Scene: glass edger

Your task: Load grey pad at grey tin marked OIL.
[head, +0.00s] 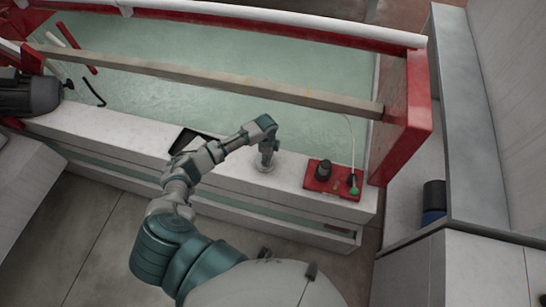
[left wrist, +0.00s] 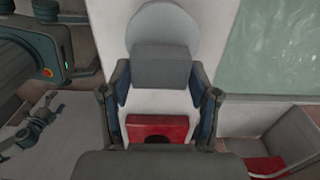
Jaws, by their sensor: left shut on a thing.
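My left gripper (head: 267,158) points down over the white ledge near its middle. In the left wrist view its two fingers (left wrist: 161,95) are shut on a grey block-shaped pad (left wrist: 162,68). A pale grey round thing, likely the tin (left wrist: 165,25), lies just beyond the pad, and the pad covers its lower part. In the head view the round thing (head: 265,168) sits on the ledge under the gripper. I cannot tell whether pad and tin touch, and no OIL mark is readable.
A red box (head: 313,184) with a black knob and green button stands right of the gripper. A black tray (head: 183,139) lies left of it. A glass-green bed (head: 200,85) with a rail (head: 230,83) lies behind. A dark cylinder (head: 434,195) stands far right.

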